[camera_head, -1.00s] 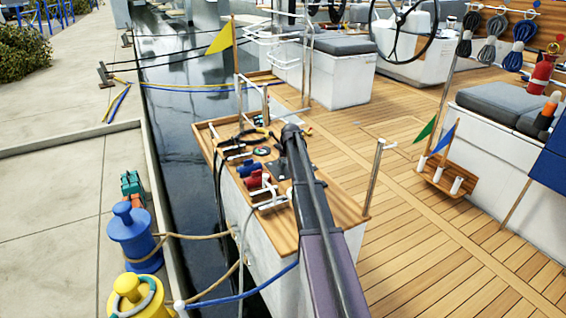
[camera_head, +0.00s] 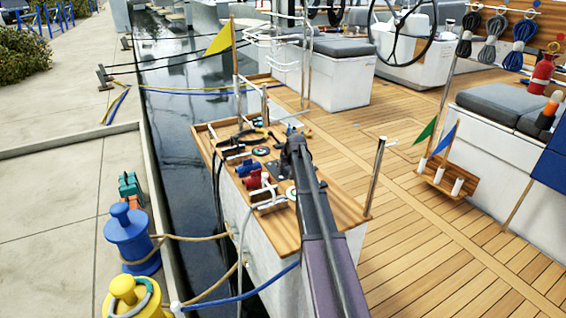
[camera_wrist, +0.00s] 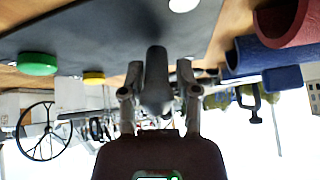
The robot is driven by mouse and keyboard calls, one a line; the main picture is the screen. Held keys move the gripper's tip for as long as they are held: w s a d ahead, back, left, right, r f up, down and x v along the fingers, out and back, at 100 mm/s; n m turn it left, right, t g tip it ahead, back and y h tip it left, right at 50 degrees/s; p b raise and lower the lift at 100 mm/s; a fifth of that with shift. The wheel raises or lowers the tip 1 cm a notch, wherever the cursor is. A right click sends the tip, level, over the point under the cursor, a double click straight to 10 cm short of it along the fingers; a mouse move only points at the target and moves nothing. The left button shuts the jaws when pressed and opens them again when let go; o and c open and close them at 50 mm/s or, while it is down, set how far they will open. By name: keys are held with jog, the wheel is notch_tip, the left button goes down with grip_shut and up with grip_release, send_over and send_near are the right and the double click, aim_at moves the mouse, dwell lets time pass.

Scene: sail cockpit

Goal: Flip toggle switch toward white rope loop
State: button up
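A dark grey panel (camera_wrist: 90,28) lies on the wooden counter and fills the top of the upside-down wrist view; its edge shows beside my arm in the head view (camera_head: 279,170). A thick dark grey lever, apparently the toggle switch (camera_wrist: 155,75), stands out from the panel. My gripper (camera_wrist: 158,92) is open, with one finger on each side of the lever and gaps visible. I cannot tell if either finger touches it. In the head view my arm hides the lever and most of the gripper. I cannot clearly identify the white rope loop.
Green (camera_wrist: 37,64) and yellow (camera_wrist: 93,77) buttons sit to the left in the wrist view. Blue (camera_wrist: 268,55) and red (camera_wrist: 283,20) half-round pieces lie to the right. Pliers (camera_head: 249,135) and small tools lie on the counter (camera_head: 318,192). A metal post (camera_head: 376,170) rises at its right edge.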

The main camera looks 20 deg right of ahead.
jog(key=shift+o, duration=0.5)
jog(key=shift+s+r, duration=0.15)
jog(key=shift+r, duration=0.05)
jog(key=shift+w+d, duration=0.1)
jog(key=shift+w, duration=0.1)
jog(key=shift+w, duration=0.1)
jog(key=shift+w+r+p, duration=0.1)
jog(key=shift+p, duration=0.25)
jog(key=shift+w+r+g+p, duration=0.2)
jog(key=shift+w+g+p, duration=0.2)
jog(key=shift+g+p, duration=0.65)
jog(key=shift+s+r+g, duration=0.15)
jog(key=shift+g, duration=0.2)
jog(key=shift+p+v, duration=0.85)
jog(key=shift+p, duration=0.1)
jog(key=p+v, duration=1)
jog(key=v, duration=0.1)
jog(key=shift+s+r+p, duration=0.15)
jog(key=shift+s+p, duration=0.15)
